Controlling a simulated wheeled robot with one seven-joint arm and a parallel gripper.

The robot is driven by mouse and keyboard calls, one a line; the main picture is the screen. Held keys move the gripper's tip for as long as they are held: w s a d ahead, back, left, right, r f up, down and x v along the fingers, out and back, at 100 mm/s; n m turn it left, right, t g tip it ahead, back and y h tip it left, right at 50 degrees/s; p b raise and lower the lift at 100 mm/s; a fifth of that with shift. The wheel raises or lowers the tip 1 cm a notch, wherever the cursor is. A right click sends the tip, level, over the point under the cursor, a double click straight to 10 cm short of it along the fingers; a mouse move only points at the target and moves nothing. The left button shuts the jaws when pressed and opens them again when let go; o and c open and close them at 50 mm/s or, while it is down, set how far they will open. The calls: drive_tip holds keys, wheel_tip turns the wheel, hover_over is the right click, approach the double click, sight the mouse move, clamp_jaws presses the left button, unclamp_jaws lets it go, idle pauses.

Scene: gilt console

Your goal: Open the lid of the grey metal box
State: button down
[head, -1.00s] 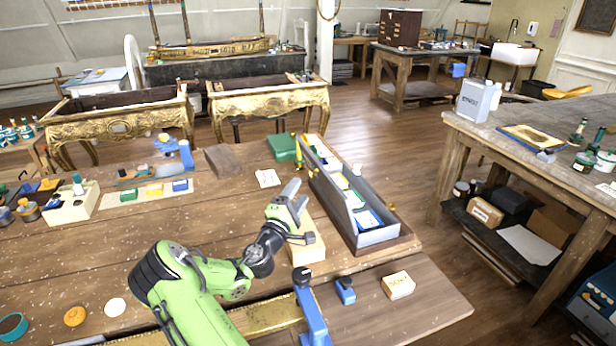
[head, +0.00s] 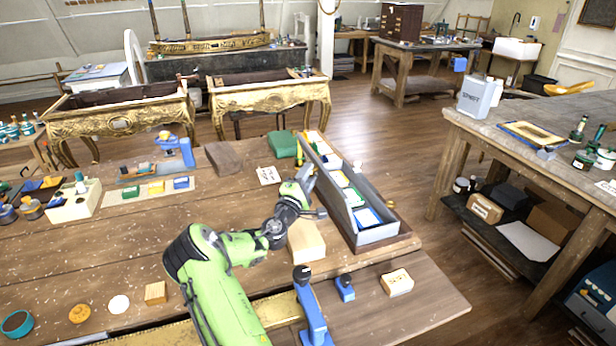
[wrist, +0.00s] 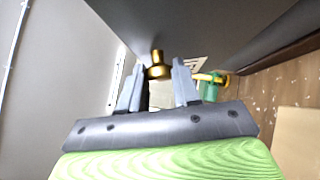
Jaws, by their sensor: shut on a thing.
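The grey metal box (head: 378,236) stands on the right end of the wooden bench, with coloured packets visible inside. Its grey lid (head: 345,208) stands raised along the box's left long side. My gripper (head: 314,190) is at the outer left face of this panel. In the wrist view, my gripper (wrist: 158,70) has its two fingers on either side of a brass knob (wrist: 157,71) and is shut on it. The grey panel (wrist: 225,30) fills the upper part of that view. In the head view the hand hides the knob.
A pale wooden block (head: 306,242) lies just below my gripper. A green box (head: 283,145) and a white card (head: 268,175) lie behind it. Blue clamps (head: 310,310) stand at the front edge.

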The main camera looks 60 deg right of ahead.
drive_tip(key=shift+s+d+r+m+y+p, duration=0.3)
drive_tip(key=shift+r+p, duration=0.1)
drive_tip(key=shift+p, duration=0.25)
drive_tip(key=shift+s+d+r+m+y+p, duration=0.2)
drive_tip(key=shift+r+m+p, duration=0.15)
drive_tip(key=shift+p, duration=0.25)
drive_tip(key=shift+s+d+r+m+y+p, duration=0.1)
drive_tip(key=shift+s+d+m+y+p, duration=0.2)
drive_tip(key=shift+m+y+p, duration=0.15)
drive_tip(key=c, duration=0.8)
unclamp_jaws()
drive_tip(key=a+b, duration=0.1)
drive_tip(key=a, duration=0.4)
drive_tip(key=a+f+b, duration=0.1)
drive_tip(key=a, duration=0.4)
drive_tip(key=a+b, duration=0.1)
drive_tip(key=a, duration=0.4)
drive_tip(key=shift+a+f+b, duration=0.15)
drive_tip(key=shift+a+b, duration=0.2)
drive_tip(key=shift+a, duration=0.05)
